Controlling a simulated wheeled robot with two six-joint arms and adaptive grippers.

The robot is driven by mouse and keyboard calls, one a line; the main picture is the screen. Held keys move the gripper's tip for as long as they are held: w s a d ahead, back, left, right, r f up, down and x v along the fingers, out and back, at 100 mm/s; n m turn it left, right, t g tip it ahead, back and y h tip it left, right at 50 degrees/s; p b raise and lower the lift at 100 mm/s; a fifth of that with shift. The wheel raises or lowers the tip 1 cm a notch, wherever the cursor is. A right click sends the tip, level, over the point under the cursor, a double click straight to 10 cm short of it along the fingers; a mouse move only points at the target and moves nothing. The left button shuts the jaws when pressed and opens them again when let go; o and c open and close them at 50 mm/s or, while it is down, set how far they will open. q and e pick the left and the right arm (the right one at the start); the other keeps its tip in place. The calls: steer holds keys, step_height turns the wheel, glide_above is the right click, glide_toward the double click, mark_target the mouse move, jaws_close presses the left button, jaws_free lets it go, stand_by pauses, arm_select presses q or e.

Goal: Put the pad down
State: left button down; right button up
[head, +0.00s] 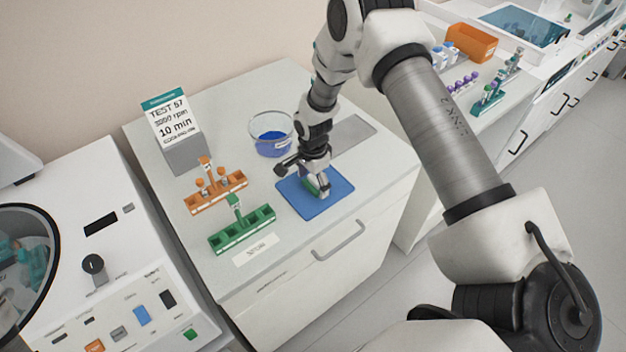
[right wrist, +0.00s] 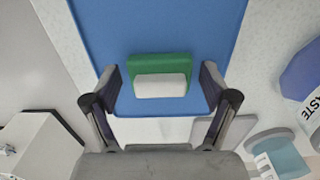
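The pad (right wrist: 160,68), a small green block with a white part, appears to lie on the blue mat (head: 335,206). In the right wrist view the blue mat (right wrist: 165,25) spreads behind and around it. My right gripper (right wrist: 162,88) is open, with one finger on each side of the pad and a visible gap on both sides. In the head view my right gripper (head: 318,192) points down at the mat and hides most of the pad, leaving a bit of green showing. My left gripper is not in view.
A glass bowl with blue contents (head: 272,138) stands just behind the mat. An orange rack (head: 215,196) and a green rack (head: 242,236) stand to the left, with a sign (head: 172,120) behind. A grey plate (head: 353,133) lies at the back right.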

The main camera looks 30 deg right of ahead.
mark_target(313, 180)
steer(key=shift+r, duration=0.2)
steer(key=shift+w+r, duration=0.1)
steer(key=shift+r, duration=0.15)
step_height(313, 180, up, 12)
steer(key=b, duration=0.4)
steer(key=shift+f, duration=0.25)
